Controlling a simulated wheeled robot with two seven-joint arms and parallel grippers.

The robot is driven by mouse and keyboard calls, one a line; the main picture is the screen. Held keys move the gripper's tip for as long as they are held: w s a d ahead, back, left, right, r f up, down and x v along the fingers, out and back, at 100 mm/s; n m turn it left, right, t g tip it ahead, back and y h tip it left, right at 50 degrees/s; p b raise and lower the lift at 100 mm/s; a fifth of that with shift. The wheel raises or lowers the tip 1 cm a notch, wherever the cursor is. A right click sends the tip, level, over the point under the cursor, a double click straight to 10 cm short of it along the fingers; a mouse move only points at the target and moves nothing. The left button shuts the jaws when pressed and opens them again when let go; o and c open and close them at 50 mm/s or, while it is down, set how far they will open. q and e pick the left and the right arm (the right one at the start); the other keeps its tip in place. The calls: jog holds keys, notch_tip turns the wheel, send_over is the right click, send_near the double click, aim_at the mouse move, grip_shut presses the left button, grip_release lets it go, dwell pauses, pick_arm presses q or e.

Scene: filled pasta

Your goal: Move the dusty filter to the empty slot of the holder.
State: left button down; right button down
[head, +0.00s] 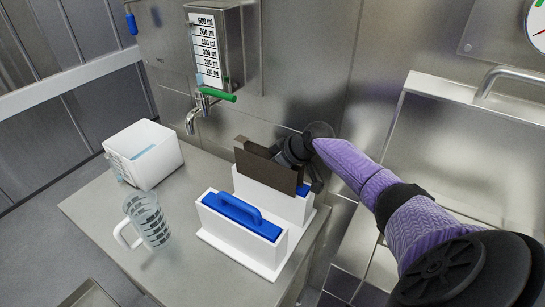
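The white holder (274,271) stands on the steel counter with two slots. Its front slot holds a blue filter (238,213) with a loop handle on top. The dusty filter (266,172) is a brown upright panel standing tall at the rear slot (302,209). A small blue part shows at its right end. Whether its lower edge is inside the slot or just above it, I cannot tell. My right gripper (292,152) is at the panel's upper right and appears shut on it; its fingertips are partly hidden. My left gripper is not in view.
A white open container (146,165) and a clear measuring jug (147,219) stand to the left on the counter (186,268). A steel dispenser with a green-handled tap (213,95) is on the wall behind. A metal lid or panel with a handle (508,73) is at right.

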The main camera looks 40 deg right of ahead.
jog(key=shift+s+a+f, duration=0.1)
jog(key=shift+f, duration=0.1)
jog(key=shift+c, duration=1)
grip_release()
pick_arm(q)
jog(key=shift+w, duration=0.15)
pick_arm(e)
jog(key=shift+r, duration=0.1)
jog(key=p+v, duration=0.6)
jog(key=p, duration=0.1)
jog(key=shift+r, duration=0.25)
jog(key=shift+s+r+p, duration=0.1)
jog(key=shift+r+p, duration=0.05)
jog(key=shift+p, duration=0.25)
jog(key=shift+s, duration=0.1)
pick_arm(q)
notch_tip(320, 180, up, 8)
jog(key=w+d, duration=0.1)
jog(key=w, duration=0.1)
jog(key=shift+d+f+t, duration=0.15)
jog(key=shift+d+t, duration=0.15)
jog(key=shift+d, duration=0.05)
